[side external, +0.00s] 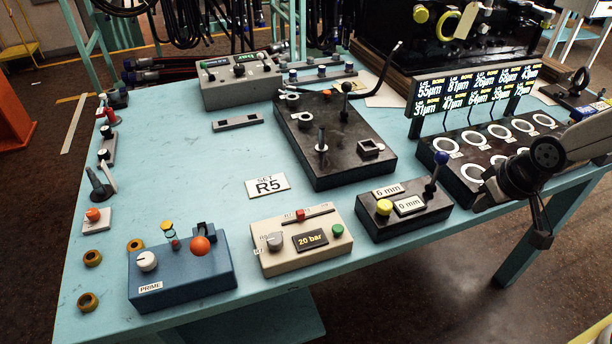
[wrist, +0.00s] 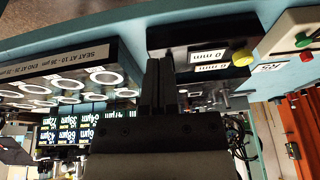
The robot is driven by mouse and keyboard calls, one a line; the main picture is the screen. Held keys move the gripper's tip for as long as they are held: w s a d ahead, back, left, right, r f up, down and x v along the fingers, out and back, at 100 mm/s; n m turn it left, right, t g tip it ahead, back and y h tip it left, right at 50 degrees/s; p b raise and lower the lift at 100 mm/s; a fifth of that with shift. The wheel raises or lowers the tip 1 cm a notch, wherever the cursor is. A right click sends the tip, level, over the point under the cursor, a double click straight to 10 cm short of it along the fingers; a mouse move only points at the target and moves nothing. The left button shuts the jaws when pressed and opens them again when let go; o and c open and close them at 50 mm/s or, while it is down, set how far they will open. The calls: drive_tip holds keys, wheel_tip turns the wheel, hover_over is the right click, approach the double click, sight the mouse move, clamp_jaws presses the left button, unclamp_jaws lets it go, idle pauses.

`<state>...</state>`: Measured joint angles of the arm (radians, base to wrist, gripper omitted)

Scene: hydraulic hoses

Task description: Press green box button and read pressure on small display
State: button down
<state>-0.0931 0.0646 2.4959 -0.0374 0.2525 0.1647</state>
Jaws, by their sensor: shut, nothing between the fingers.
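A beige box (side external: 300,258) stands near the table's front edge with a green button (side external: 337,230) at its right. Its small dark display (side external: 310,240) reads "20 bar". It also carries a grey knob (side external: 274,241) and a red slider (side external: 300,215). Part of the beige box shows at the right edge of the wrist view (wrist: 283,33). My gripper (side external: 541,238) is at the right front, well apart from the beige box, with the black yellow-button box between them in the picture. In the wrist view my gripper (wrist: 157,62) has its fingers together, holding nothing.
The black box (side external: 405,215) has a yellow button, a blue-knobbed lever and "6 mm" and "0 mm" labels. A blue "PRIME" box (side external: 180,275) stands left. A "SET R5" card (side external: 267,185) lies behind the beige box. A ring block (side external: 490,150) is near my arm.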

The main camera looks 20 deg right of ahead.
drive_tip(key=shift+g, duration=0.6)
drive_tip(key=s+d, duration=0.3)
drive_tip(key=shift+s+f, duration=0.15)
drive_tip(key=shift+s, duration=0.15)
drive_tip(key=c, duration=1.3)
unclamp_jaws()
drive_tip(key=shift+a, duration=0.1)
